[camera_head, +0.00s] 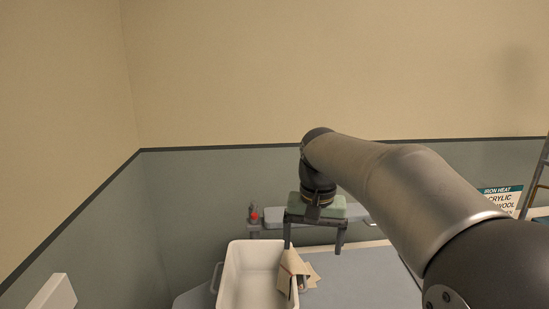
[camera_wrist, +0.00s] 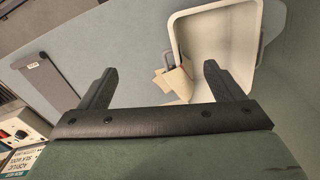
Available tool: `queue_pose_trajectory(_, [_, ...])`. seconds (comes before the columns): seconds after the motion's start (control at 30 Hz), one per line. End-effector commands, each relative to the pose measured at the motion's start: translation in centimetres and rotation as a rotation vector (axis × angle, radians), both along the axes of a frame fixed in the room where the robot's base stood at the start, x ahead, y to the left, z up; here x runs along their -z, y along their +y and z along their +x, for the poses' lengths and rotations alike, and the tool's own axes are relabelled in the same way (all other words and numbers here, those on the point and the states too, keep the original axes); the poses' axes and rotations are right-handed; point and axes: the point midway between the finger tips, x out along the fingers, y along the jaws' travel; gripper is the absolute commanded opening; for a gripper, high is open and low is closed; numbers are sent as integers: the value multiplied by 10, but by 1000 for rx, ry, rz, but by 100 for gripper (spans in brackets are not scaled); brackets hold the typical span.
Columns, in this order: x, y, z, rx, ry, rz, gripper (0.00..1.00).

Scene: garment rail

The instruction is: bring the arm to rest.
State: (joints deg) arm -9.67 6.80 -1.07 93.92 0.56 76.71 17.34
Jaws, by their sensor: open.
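My gripper (camera_head: 313,249) hangs from the arm with its two fingers pointing down, wide apart. In the wrist view the fingers of my gripper (camera_wrist: 158,70) show nothing between them that they touch. A white bin (camera_head: 256,265) stands below and to the left of the gripper in the head view; it also shows in the wrist view (camera_wrist: 238,40), beyond the fingers. Beige cloth or card pieces (camera_head: 290,273) lie over the bin's right edge; they also show in the wrist view (camera_wrist: 178,84). My arm hides part of the scene at right.
A grey work surface (camera_head: 365,275) extends right of the bin. A small red-topped item (camera_head: 254,215) is near the wall behind the bin. An iron heat sign (camera_head: 499,199) and a rail or ladder-like frame (camera_head: 535,180) are at the far right. The air around the gripper looks clear.

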Motion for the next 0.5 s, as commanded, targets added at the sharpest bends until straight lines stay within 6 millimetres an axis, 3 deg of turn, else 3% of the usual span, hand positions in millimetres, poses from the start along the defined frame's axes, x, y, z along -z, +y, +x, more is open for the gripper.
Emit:
queue_pose_trajectory(0.03, [11,-15,-30,-12,-5,0,87])
queue_pose_trajectory(0.1, [30,-30,-67,-38,-14,-3,87])
queue_pose_trajectory(0.3, [93,-59,-167,-104,-37,-13,87])
queue_pose_trajectory(0.4, [118,-66,-201,-126,-44,-17,87])
queue_pose_trajectory(0.5, [133,-69,-221,-141,-46,-20,87])
